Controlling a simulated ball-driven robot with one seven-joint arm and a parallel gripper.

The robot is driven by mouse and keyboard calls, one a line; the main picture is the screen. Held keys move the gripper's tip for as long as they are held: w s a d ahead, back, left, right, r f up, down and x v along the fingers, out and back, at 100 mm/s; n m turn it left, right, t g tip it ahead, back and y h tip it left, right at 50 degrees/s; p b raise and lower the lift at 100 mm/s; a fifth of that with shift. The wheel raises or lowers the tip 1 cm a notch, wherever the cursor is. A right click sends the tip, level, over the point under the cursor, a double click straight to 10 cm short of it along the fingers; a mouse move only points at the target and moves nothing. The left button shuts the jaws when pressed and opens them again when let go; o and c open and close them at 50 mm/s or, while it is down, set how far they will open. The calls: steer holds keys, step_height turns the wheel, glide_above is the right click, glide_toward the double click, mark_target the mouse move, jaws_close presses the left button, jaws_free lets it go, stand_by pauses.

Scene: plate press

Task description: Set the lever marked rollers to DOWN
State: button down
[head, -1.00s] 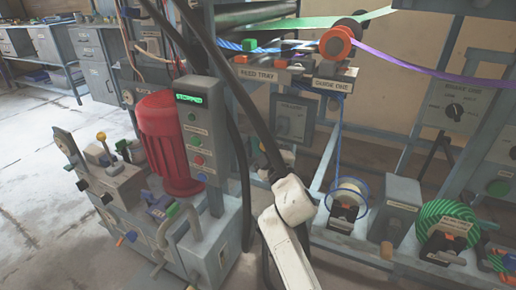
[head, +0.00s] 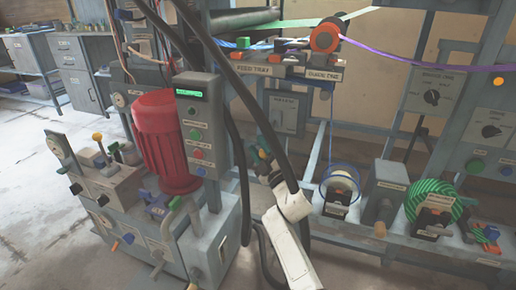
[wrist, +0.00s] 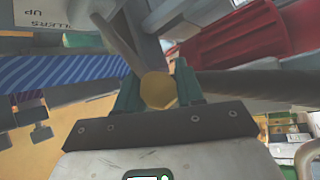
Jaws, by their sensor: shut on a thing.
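In the wrist view my gripper (wrist: 158,84) has its two green fingers on either side of a round dull-yellow knob (wrist: 158,92), shut on it. The knob sits at the end of a grey lever bar (wrist: 118,38) that runs up and left. A pale label (wrist: 42,14) at the top left, partly cut off, reads "ROLLERS UP". In the head view my gripper (head: 266,148) is small, beside a dark hose and in front of the press frame. The lever is hard to make out there.
A red motor (head: 160,145) and a grey control box (head: 198,125) with a green display stand left of my arm. Thick dark hoses (head: 240,80) hang close to it. A white spool (head: 340,188) and a green coil (head: 435,205) are at the right. Open floor lies at the left.

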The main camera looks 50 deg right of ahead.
steer(key=shift+d+f, duration=0.15)
steer(key=shift+f, duration=0.3)
steer(key=c, duration=1)
jaws_free()
steer(key=shift+o, duration=1)
steer(key=shift+r, duration=0.15)
steer(key=p+v, duration=0.2)
steer(key=v, duration=0.9)
